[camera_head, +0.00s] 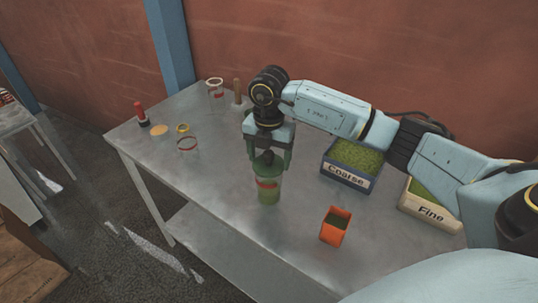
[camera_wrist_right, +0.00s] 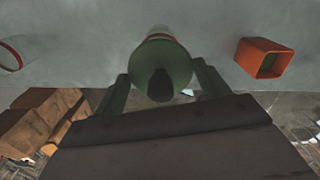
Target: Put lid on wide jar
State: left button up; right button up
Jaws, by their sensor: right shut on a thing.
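My right gripper (camera_head: 270,160) points down over the jar and is shut on the lid, one finger on each side. In the right wrist view the lid (camera_wrist_right: 162,62) and its dark knob (camera_wrist_right: 160,86) lie between the fingers and hide most of the jar. My left gripper is not in view.
An orange square cup (camera_head: 335,226) stands right of the jar. The Coarse box (camera_head: 347,175) and Fine box (camera_head: 430,212) are farther right. A clear jar (camera_head: 188,145), a red-topped bottle (camera_head: 140,113) and another jar (camera_head: 216,90) stand toward the left and back. Table around the jar's left is clear.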

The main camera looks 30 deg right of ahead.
jog(key=o, duration=1)
jog(key=shift+o, duration=0.2)
notch_tip(320, 180, up, 13)
jog(key=shift+r+b, duration=0.2)
jog(key=shift+b, duration=0.15)
